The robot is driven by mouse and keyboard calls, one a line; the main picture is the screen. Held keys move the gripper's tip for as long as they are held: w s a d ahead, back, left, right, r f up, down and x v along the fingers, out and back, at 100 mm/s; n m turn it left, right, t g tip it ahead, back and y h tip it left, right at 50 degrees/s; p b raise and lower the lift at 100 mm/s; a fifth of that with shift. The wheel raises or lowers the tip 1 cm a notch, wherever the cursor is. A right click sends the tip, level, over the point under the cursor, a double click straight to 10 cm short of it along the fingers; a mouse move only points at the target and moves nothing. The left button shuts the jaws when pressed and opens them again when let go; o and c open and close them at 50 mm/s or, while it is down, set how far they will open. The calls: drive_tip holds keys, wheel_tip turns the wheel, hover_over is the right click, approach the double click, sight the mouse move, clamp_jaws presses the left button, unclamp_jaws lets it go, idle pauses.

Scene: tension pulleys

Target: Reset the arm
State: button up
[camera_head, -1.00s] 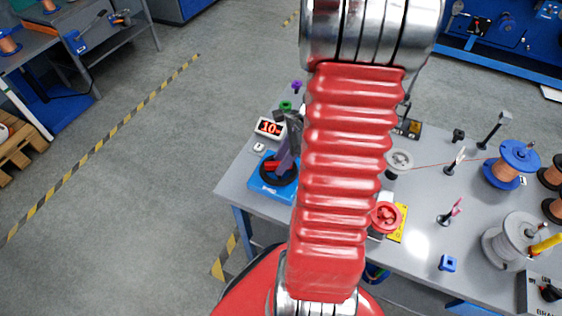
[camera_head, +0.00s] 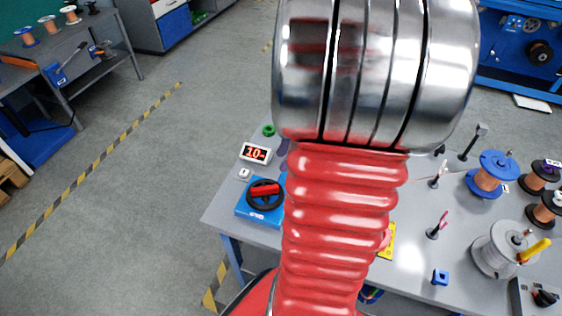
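My arm, a red ribbed sleeve with silver metal rings, rises through the middle of the head view and covers part of the grey workbench (camera_head: 408,262). My gripper is not visible; the upper arm runs out of the top of the picture.
A side bench (camera_head: 80,62) with spools is at upper left. The striped floor between is clear.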

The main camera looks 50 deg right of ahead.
idle(0.8)
drive_tip(key=a+r+n+t+h, duration=0.1)
drive_tip(key=a+r+n, duration=0.2)
drive_tip(key=a+n, duration=0.5)
drive_tip(key=a+r+n+h, duration=0.1)
drive_tip(key=a+r+n, duration=0.3)
drive_tip(key=a+n, duration=0.5)
drive_tip(key=a+r+n+t+h, duration=0.1)
drive_tip(key=a+r+n, duration=0.2)
drive_tip(key=a+n, duration=0.6)
drive_tip(key=shift+w+a+r+t+h, duration=0.2)
drive_tip(key=shift+a+r+t+h, duration=0.15)
drive_tip(key=shift+a, duration=0.85)
